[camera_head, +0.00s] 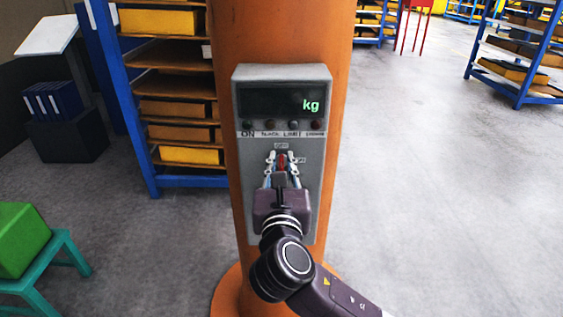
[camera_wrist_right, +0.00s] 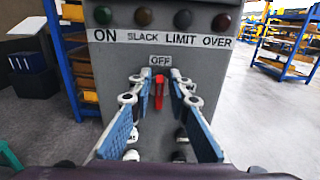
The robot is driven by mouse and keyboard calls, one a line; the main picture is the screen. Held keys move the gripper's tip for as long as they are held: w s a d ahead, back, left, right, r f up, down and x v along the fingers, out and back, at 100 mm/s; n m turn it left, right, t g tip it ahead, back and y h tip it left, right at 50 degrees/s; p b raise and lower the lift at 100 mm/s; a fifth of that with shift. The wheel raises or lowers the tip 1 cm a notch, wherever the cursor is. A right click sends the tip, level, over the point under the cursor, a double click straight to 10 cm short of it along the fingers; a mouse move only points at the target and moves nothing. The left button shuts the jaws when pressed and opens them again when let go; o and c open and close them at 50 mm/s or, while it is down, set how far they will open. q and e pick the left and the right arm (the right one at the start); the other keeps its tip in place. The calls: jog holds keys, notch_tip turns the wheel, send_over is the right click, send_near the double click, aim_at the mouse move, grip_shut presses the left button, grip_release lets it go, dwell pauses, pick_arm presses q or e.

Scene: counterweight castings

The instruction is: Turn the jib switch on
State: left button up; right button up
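The jib switch has a red lever (camera_head: 282,161) on the front of a grey control box (camera_head: 320,190) fixed to an orange column. In the right wrist view the red lever (camera_wrist_right: 159,91) points up toward the OFF label (camera_wrist_right: 160,60). My right gripper (camera_head: 282,158) is in front of the box, with its fingers on either side of the lever. In the right wrist view my right gripper (camera_wrist_right: 159,77) shows a gap between each fingertip and the lever, so it is open. Whether the tips touch the panel is unclear. My left gripper is not in view.
A dark display (camera_head: 270,102) reads kg, above a row of unlit-looking lamps labelled ON, SLACK, LIMIT and OVER. A blue shelf rack (camera_head: 130,100) stands behind left of the orange column (camera_head: 245,35). A green box (camera_head: 20,238) sits on a teal stool.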

grip_shut()
jog(key=shift+m, duration=0.3)
jog(key=shift+d+m+p, duration=0.15)
jog(key=shift+m+p, duration=0.35)
jog(key=shift+m, duration=0.4)
jog(key=m, duration=0.2)
jog(key=shift+d+f+m+p, duration=0.1)
jog(key=shift+d+m+p, duration=0.1)
jog(key=shift+m+p, duration=0.1)
jog(key=m, duration=0.4)
jog(key=f+m+b, duration=0.1)
jog(key=m, duration=0.3)
jog(key=d+m, duration=0.1)
jog(key=m, duration=0.3)
jog(key=shift+f+m, duration=0.4)
